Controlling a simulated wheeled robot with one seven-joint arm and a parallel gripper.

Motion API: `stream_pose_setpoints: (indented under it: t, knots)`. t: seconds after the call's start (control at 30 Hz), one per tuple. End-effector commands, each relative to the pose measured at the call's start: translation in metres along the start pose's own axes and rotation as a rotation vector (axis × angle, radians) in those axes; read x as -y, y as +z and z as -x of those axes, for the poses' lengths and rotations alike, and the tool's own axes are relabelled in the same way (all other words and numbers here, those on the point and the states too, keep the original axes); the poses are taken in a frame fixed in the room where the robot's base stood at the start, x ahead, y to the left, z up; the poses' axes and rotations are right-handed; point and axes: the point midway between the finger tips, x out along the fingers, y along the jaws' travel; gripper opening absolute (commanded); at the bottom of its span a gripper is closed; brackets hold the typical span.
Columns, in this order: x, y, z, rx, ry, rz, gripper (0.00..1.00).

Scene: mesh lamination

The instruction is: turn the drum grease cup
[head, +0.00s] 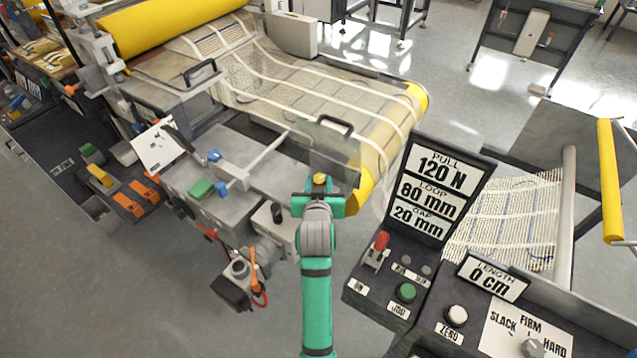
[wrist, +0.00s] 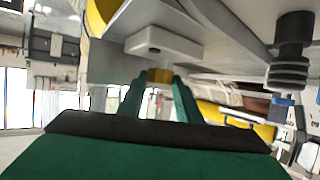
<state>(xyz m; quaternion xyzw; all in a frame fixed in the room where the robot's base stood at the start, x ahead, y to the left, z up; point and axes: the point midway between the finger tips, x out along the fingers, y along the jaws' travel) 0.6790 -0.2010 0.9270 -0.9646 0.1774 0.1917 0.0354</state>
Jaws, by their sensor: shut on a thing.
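The drum grease cup is a small yellow-brass cap; in the head view the cup (head: 320,179) shows just beyond my teal gripper (head: 318,198), at the front edge of the machine. In the wrist view the cup (wrist: 160,76) sits between the two finger ends of my gripper (wrist: 159,84), below a pale block (wrist: 162,46). My gripper is shut on the cup. The fingers cover its sides, and its turn angle cannot be told.
A clear guard with a black handle (head: 335,125) stands just behind the cup. A control panel (head: 437,187) is close on the right. A motor (head: 240,280) and a dark cylinder (wrist: 293,45) are nearby. Grey floor lies in front.

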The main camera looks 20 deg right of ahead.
Motion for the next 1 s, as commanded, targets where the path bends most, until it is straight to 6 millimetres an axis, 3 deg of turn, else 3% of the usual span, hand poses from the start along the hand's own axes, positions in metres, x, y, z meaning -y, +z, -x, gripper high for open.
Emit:
stream_pose_setpoints:
  t: [0.7,1.0]
  knots:
    - [0.0084,0.0014,-0.0025,0.006,0.329,-0.135,0.09]
    - [0.0080,0.0013,-0.0016,0.003,0.360,-0.149,0.09]
